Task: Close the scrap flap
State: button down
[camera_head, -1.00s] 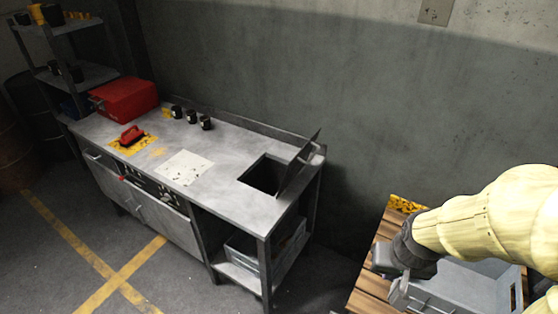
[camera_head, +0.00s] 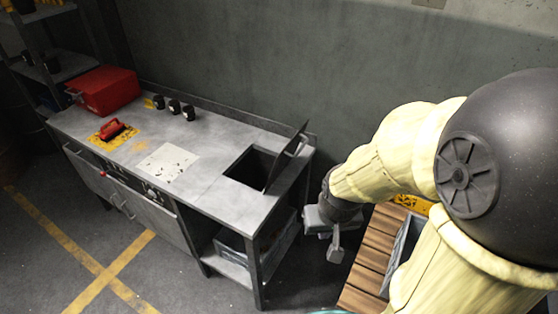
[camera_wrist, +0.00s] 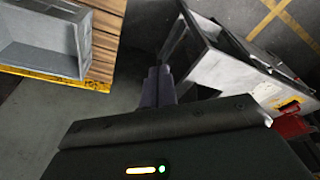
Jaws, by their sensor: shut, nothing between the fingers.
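The scrap flap (camera_head: 287,157) is a dark plate standing raised and tilted at the right edge of a square hole (camera_head: 248,168) in the grey bench top. The hole is open and dark inside. My gripper (camera_head: 335,252) is shut and empty. It hangs to the right of the bench, apart from the flap and lower than its top edge. In the wrist view my gripper's fingers (camera_wrist: 158,88) are together, with the bench (camera_wrist: 212,68) beyond them to the right. I cannot clearly make out the flap in that view.
A wooden pallet (camera_head: 368,258) with a grey crate (camera_head: 403,250) stands right of the bench; both show in the wrist view. A red toolbox (camera_head: 105,90), black cups (camera_head: 174,107) and a red-handled tool (camera_head: 112,130) sit on the bench's left part. A wall runs behind.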

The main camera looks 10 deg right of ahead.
jog(key=w+f+m+t+y+b, duration=0.1)
jog(key=w+f+m+t+b, duration=0.5)
jog(key=w+b, duration=0.5)
jog(key=w+f+m+t+y+b, duration=0.1)
jog(key=w+f+m+t+b, duration=0.6)
jog(key=w+m+t+b, duration=0.4)
jog(key=m+b, duration=0.1)
jog(key=b, duration=0.3)
jog(key=shift+d+m+y, duration=0.15)
jog(key=shift+m+y, duration=0.15)
jog(key=shift+y, duration=0.1)
